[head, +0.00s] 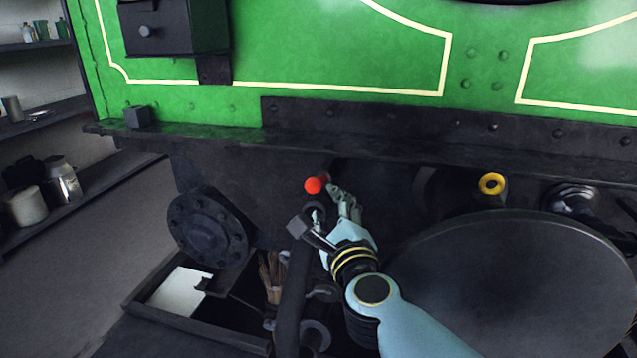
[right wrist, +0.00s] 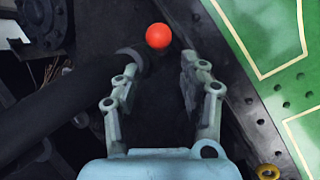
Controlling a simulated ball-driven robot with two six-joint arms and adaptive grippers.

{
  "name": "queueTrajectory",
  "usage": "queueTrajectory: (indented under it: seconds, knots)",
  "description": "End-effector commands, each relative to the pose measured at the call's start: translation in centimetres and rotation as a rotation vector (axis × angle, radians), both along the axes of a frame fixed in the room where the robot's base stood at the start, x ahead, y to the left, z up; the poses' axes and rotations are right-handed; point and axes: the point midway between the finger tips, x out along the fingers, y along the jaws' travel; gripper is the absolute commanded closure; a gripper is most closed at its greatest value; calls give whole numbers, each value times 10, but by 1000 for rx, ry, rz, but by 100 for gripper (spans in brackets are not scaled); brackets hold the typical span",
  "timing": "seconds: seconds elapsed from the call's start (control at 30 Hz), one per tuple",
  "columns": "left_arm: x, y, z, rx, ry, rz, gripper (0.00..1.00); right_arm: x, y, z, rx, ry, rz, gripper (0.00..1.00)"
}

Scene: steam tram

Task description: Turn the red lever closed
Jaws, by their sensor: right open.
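The red lever's round knob (head: 313,185) shows under the dark ledge of the green tram front in the head view. In the right wrist view the red knob (right wrist: 158,36) lies ahead of the fingertips, roughly between their lines. My right gripper (head: 333,200) is open just below and right of the knob. In the right wrist view its two fingers (right wrist: 157,75) stand apart with nothing held between them. I cannot tell whether a finger touches the lever. The lever's shaft is mostly hidden. My left gripper is not in view.
A dark hose (head: 292,285) hangs just left of my right gripper. A round buffer plate (head: 515,285) fills the lower right, and a yellow ring fitting (head: 491,184) sits above it. A flanged disc (head: 208,228) is at the left, above an open tray (head: 190,322).

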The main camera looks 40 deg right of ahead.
Motion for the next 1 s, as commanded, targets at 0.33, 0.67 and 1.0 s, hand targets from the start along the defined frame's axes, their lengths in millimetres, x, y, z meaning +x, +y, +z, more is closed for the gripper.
queueTrajectory:
  seconds: [0.33, 0.67, 1.0]
  knots:
    - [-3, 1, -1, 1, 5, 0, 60, 58, -26, 1, -1, -2, -3, 57]
    - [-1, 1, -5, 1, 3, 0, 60, 93, -41, 0, -1, 0, -2, 57]
    - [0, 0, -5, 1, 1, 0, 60, 95, -42, 1, -1, 0, -1, 64]
